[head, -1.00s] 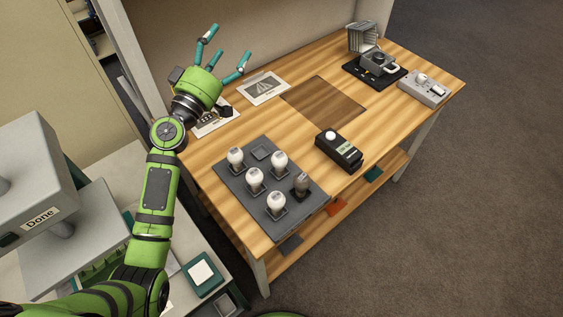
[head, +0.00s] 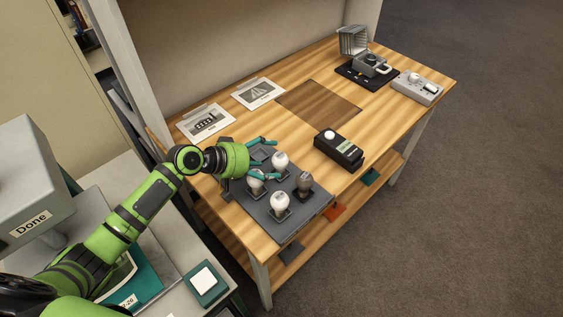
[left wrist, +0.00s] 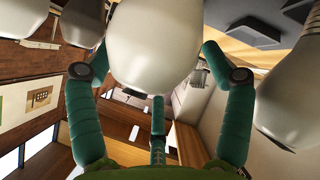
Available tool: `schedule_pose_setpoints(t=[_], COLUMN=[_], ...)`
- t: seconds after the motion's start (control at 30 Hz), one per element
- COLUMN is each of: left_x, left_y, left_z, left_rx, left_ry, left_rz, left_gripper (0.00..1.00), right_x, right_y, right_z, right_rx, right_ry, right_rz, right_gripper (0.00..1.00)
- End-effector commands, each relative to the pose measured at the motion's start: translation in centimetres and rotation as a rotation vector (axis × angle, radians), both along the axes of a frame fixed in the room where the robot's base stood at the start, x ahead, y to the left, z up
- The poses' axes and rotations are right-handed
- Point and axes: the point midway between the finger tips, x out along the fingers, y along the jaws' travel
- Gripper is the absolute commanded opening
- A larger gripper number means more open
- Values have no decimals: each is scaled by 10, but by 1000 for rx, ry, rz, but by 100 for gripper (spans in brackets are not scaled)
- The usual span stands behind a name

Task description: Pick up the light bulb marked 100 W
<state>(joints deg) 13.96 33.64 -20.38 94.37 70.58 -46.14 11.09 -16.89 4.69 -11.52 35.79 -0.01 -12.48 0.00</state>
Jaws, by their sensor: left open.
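White light bulbs stand upright in a dark grey tray (head: 262,217): one at the back (head: 280,160), one at the left (head: 256,184) and one at the front (head: 280,203). A dark bulb (head: 304,183) stands at the right. Their watt marks are too small to read. My left gripper (head: 273,160) is open and low over the tray, its teal fingers reaching toward the back white bulb. In the left wrist view, a large white bulb (left wrist: 152,45) sits between the spread fingers; contact cannot be told. The tray's far-left corner is hidden by my gripper.
A black device with a white knob (head: 338,149) stands right of the tray. Two picture cards (head: 206,122) lie at the back left. A grey box (head: 417,88) and a black mat with a device (head: 367,75) are farther right. A dark wood patch (head: 318,104) is bare.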

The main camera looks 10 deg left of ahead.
Motion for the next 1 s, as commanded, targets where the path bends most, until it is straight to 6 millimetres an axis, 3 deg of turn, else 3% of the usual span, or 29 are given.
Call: schedule_pose_setpoints(t=[0.2,0.43,0.47,0.6,0.63,1.0], left_x=[15,16,16,15,15,15], left_y=[-16,-17,-17,-17,-17,-17], left_z=[-12,-13,-13,-13,-13,-13], left_rx=[-1,0,0,0,0,1], left_ry=[-2,-2,-3,-3,-2,-1], left_rz=[-1,-1,0,0,-1,-2], left_gripper=[81,81,77,21,17,16], right_x=[-1,-6,-6,-8,-8,-8], right_y=[-3,-3,-3,-2,-2,4], right_z=[5,4,4,4,4,3], right_rx=[-4,-5,-4,-4,-3,4], right_ry=[2,10,11,14,15,14], right_rz=[-1,-2,-2,-2,-2,-4], right_gripper=[0,0,0,0,0,0])
